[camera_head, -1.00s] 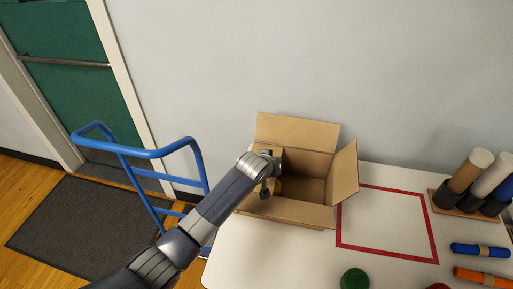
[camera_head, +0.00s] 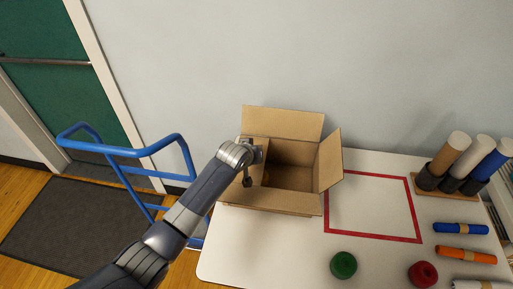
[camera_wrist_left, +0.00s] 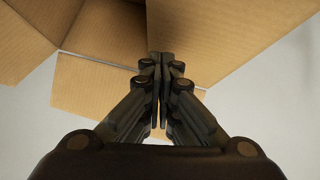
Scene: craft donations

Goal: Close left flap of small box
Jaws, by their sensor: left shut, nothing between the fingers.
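The small cardboard box (camera_head: 292,205) stands open on the white table. Its back flap (camera_head: 283,122) stands up and its right flap (camera_head: 329,160) leans outward. My left gripper (camera_head: 253,166) is at the box's left side, its fingers shut and empty. The left flap is mostly hidden behind my gripper and wrist; its exact angle cannot be told. In the left wrist view the shut fingertips (camera_wrist_left: 161,60) are beside a large cardboard panel (camera_wrist_left: 235,35); I cannot tell whether they touch it. My right gripper is out of view.
A red taped square (camera_head: 375,237) lies on the table (camera_head: 265,250) right of the box. Green (camera_head: 343,265) and red (camera_head: 423,274) round items are in front. Upright tubes (camera_head: 452,152) and rolls (camera_head: 462,229) are at right. A blue cart frame (camera_head: 120,152) stands left.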

